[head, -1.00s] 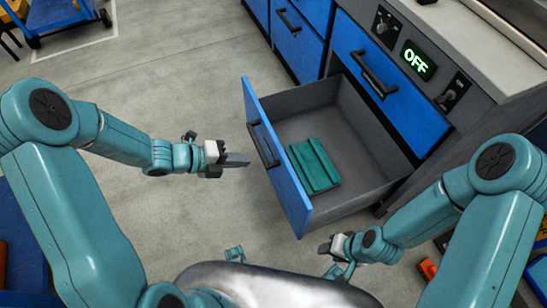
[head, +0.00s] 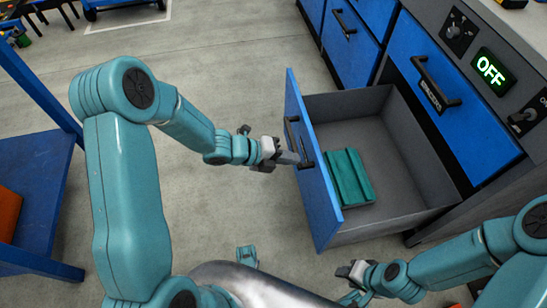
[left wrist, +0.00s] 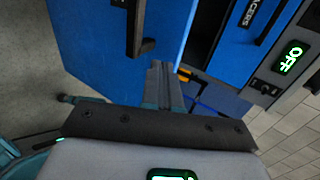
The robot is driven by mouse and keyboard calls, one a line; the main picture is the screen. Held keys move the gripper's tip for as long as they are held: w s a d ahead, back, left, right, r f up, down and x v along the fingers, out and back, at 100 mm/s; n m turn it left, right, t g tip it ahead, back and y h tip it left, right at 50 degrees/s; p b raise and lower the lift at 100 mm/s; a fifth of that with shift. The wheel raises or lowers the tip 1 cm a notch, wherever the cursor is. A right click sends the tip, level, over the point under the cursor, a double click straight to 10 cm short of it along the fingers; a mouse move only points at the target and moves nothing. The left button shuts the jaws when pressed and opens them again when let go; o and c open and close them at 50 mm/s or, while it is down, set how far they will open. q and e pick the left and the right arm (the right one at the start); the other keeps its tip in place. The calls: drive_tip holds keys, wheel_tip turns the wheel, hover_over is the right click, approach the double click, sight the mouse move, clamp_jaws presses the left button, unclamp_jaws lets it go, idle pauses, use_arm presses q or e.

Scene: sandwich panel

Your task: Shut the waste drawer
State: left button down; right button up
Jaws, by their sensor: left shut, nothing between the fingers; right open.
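The open waste drawer has a blue front (head: 318,195) with a black handle (head: 299,142). Its grey box (head: 408,165) sticks well out of the cabinet. A teal ribbed piece (head: 348,180) lies inside. My left gripper (head: 292,158) is shut and empty, its tips at the outer face of the front by the handle; I cannot tell whether they touch. The left wrist view shows the shut fingers (left wrist: 160,82) against the blue front (left wrist: 90,45), beside a black handle (left wrist: 138,35). My right gripper (head: 350,270) is open, low in front of the drawer's near side.
The cabinet has another blue drawer (head: 465,100) above and more blue fronts (head: 350,45) at the back. A lit OFF sign (head: 490,71) and switches sit on its panel. A blue frame (head: 35,232) stands at the left. Grey floor (head: 240,75) is clear behind my left arm.

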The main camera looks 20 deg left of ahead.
sight(316, 158)
use_arm(q)
drive_tip(key=shift+w+d+f+b, duration=0.1)
drive_tip(key=shift+w+d, duration=0.3)
drive_tip(key=shift+d, duration=0.25)
drive_tip(key=shift+w+d+b, duration=0.15)
drive_tip(key=shift+w+d, duration=0.3)
drive_tip(key=shift+d, duration=0.15)
drive_tip(key=shift+w+d+f+b, duration=0.1)
drive_tip(key=shift+w+d, duration=0.3)
drive_tip(key=shift+d, duration=0.25)
use_arm(e)
drive_tip(key=shift+w+d+f, duration=0.1)
drive_tip(key=shift+d+f, duration=0.05)
drive_tip(key=shift+f, duration=0.4)
